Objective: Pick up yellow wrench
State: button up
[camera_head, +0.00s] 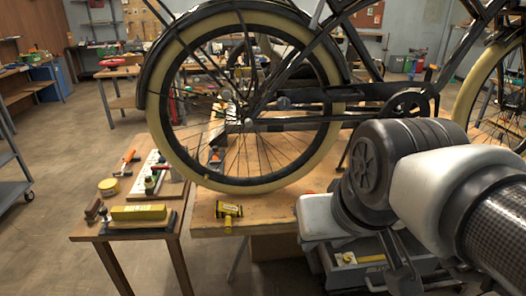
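I cannot make out a clear yellow wrench. A small yellow-and-black tool (229,210) lies near the front edge of the wooden table, under the bike wheel; its exact kind is hard to tell. A thin yellow strip (371,259) also shows in the grey bin (345,277) below, beside my gripper. My arm comes in from the right and hides part of the table and bin. My gripper (394,277) points down over the bin at the lower right. Its fingers are dark and partly cut off by the frame, so I cannot tell its opening or contents.
The bike's rear wheel (160,110) stands above the wooden table (215,228). A side table (180,210) at the left holds a yellow block (138,212), a round yellow tin (108,187) and an orange hammer (128,160).

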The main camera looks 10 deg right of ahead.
aim_at(338, 258)
jog(key=l+u, duration=0.25)
jog(key=u, duration=0.2)
jog(key=l+u, duration=0.6)
jog(key=u, duration=0.25)
jog(key=k+l+u, duration=0.1)
jog(key=l, duration=0.35)
jog(key=k+l+u, duration=0.1)
jog(key=k+l, duration=0.15)
jog(key=l, duration=0.15)
jog(key=k+l+u, duration=0.1)
jog(key=l, duration=0.3)
jog(key=k, duration=0.05)
